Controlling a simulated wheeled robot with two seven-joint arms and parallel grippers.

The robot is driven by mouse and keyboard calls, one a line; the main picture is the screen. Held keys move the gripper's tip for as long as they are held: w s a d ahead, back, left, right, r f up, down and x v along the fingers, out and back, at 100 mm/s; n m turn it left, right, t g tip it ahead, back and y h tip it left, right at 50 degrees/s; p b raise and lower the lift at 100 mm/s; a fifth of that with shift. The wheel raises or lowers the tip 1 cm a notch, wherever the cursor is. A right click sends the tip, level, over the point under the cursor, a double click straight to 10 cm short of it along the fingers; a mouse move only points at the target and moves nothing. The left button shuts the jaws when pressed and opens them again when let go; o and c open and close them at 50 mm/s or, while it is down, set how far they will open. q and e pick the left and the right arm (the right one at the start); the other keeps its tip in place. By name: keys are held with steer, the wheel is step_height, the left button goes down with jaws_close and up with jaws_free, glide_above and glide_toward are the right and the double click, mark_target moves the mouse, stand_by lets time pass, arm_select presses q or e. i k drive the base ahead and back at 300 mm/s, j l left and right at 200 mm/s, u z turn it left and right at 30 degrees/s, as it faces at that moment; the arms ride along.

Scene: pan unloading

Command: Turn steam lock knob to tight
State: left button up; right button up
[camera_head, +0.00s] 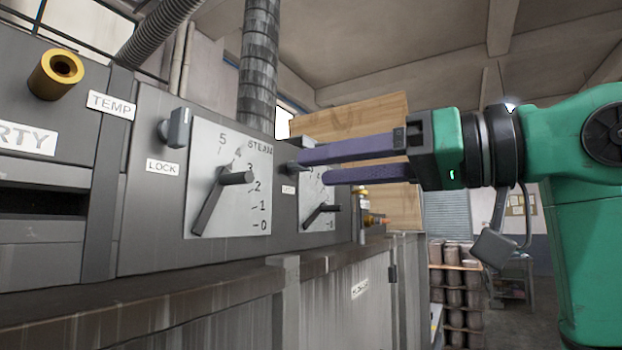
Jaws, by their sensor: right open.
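A grey lock knob (178,128) sticks out at the upper left corner of a white dial plate (240,150) marked STEAM and numbered 0 to 5. A LOCK label (163,167) is below it. The dial's dark lever (218,198) slants down to the left. A second small knob (296,167) shows at the upper left of a farther dial plate (318,215). My right gripper (313,168) is open with nothing between its purple fingers. Its upper fingertip overlaps this farther knob in the picture; contact cannot be told. My left gripper is out of view.
A brass cylinder (56,74) and a TEMP label (111,105) are at the left. A ribbed pipe (258,65) rises behind the panel. A wooden board (350,120) stands behind my right gripper. Stacked canisters (455,290) are at the back right.

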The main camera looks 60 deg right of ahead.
mark_target(174, 131)
steer(key=k, duration=1.5)
